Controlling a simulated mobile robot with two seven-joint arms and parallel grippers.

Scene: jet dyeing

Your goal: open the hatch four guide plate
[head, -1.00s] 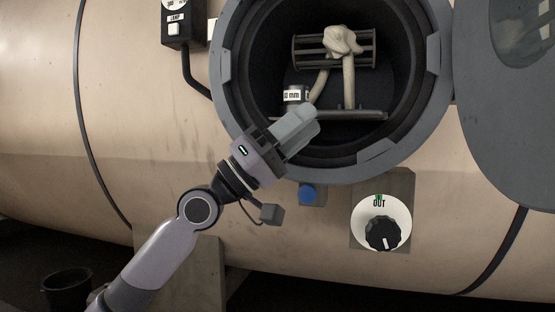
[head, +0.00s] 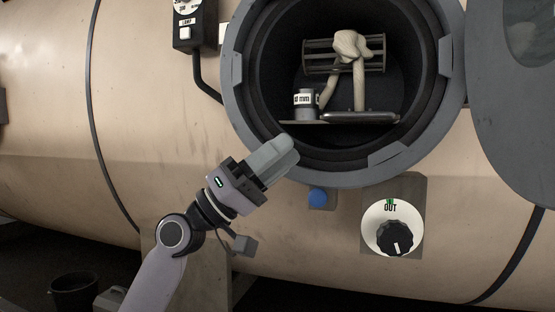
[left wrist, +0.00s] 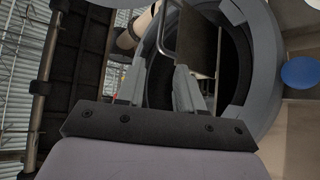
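The open round hatch (head: 238,92) has a thick grey rim on the tan vessel. Inside is a dark flat guide plate (head: 360,118) with a lighter bar along its front edge. A grey cylinder (head: 305,105) with a white "mm" label stands at its left end. A pale rope of fabric (head: 358,85) hangs over a dark slatted reel behind. My left gripper (head: 284,150) is at the rim's lower left, short of the plate. In the left wrist view its fingers (left wrist: 158,88) stand apart with nothing visibly between them; a plate with a metal loop (left wrist: 200,45) shows beyond.
The grey hatch door (head: 505,110) is swung open at right. Below the rim are a blue button (head: 318,197) and a black knob (head: 394,238) on a dial marked "OUT". A lamp box (head: 190,28) with a cable is at upper left. A dark bucket (head: 74,290) stands below left.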

